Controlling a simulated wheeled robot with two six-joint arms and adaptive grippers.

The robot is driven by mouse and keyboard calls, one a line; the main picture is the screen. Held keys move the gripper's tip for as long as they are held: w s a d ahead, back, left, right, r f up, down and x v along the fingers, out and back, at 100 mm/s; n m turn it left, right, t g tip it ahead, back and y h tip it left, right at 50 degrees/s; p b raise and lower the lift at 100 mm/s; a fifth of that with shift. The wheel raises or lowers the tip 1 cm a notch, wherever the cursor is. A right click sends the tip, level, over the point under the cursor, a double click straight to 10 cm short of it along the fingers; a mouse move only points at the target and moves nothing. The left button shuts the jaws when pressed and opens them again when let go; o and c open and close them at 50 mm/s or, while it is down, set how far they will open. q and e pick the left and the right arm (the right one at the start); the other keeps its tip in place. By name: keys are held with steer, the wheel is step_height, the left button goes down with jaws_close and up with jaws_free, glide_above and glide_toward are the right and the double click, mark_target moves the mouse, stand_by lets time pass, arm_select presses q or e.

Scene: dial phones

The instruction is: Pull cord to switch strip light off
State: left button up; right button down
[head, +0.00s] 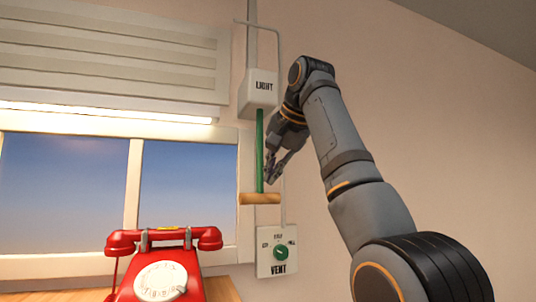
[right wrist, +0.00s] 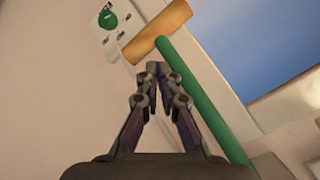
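The pull cord (head: 260,150) is a thick green strip hanging from a white box marked LIGHT (head: 258,93). A wooden bar handle (head: 260,199) is at its lower end. The strip light (head: 104,112) glows above the window. My right gripper (head: 271,181) is beside the cord, to its right and just above the handle. In the right wrist view the fingertips (right wrist: 158,69) come together with nothing seen between them. There the green cord (right wrist: 205,100) runs to the right of the fingers, and the wooden handle (right wrist: 157,30) lies beyond the tips. My left gripper is not in view.
A white VENT panel (head: 278,263) with a green knob is on the wall below the handle. A red dial phone (head: 160,270) stands on a wooden surface at lower left. A thin pipe runs beside the light box. The wall at right is bare.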

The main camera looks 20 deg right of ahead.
steer(key=shift+a+f, duration=0.1)
steer(key=shift+a, duration=0.1)
stand_by(0.3)
steer(key=shift+f, duration=0.1)
steer(key=shift+a+f, duration=0.3)
steer(key=shift+f, duration=0.05)
steer(key=shift+w+a, duration=0.1)
steer(key=shift+w+a+r+p, duration=0.1)
steer(key=shift+r+p, duration=0.25)
steer(key=shift+r, duration=0.05)
stand_by(0.6)
